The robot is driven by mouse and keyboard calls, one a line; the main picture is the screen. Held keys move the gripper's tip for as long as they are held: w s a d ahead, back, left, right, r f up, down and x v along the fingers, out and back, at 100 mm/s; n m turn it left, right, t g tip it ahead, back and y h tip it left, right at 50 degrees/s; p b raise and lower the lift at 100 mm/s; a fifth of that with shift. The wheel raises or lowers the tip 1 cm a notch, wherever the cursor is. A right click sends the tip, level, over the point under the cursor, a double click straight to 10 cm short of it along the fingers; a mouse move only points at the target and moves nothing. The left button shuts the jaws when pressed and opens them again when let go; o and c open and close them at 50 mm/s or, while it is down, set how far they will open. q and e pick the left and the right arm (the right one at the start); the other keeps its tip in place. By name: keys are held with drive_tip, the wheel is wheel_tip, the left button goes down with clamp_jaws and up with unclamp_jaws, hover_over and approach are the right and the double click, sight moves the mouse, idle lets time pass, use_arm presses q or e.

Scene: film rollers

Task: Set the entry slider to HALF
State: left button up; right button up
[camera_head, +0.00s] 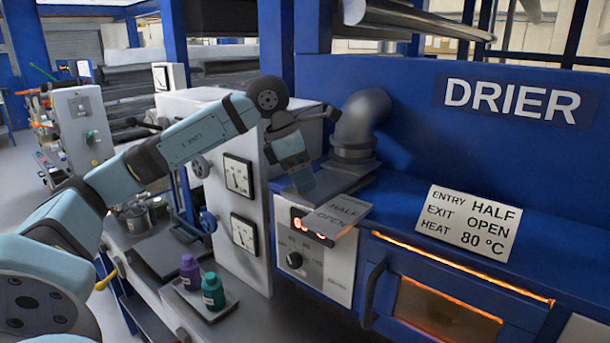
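My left arm reaches in from the left, and my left gripper (302,184) points down beside the duct, just above and left of a grey label plate. The label plate (344,210) reads HALF and OPEN and slopes on top of the control panel. A flat grey slide-like piece (342,178) lies under the duct elbow, partly behind my gripper; I cannot tell its setting or whether my gripper touches it. The fingers are too small and dark to tell open from shut. A white card (466,226) reads ENTRY HALF, EXIT OPEN, HEAT 80 °C. My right gripper is out of view.
A grey duct elbow (362,122) rises right of my gripper. The control panel (315,265) has a lit display and a black knob (294,260). The blue drier door has a dark handle (372,294). A tray at lower left holds purple (190,271) and green (213,291) bottles.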

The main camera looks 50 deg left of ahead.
use_arm(q)
drive_tip(key=shift+o, duration=0.3)
drive_tip(key=shift+s, duration=0.1)
drive_tip(key=shift+r, duration=0.1)
drive_tip(key=shift+a+r, duration=0.1)
drive_tip(key=shift+r, duration=0.15)
drive_tip(key=v, duration=1.3)
drive_tip(key=shift+p, duration=0.3)
drive_tip(key=shift+s, duration=0.1)
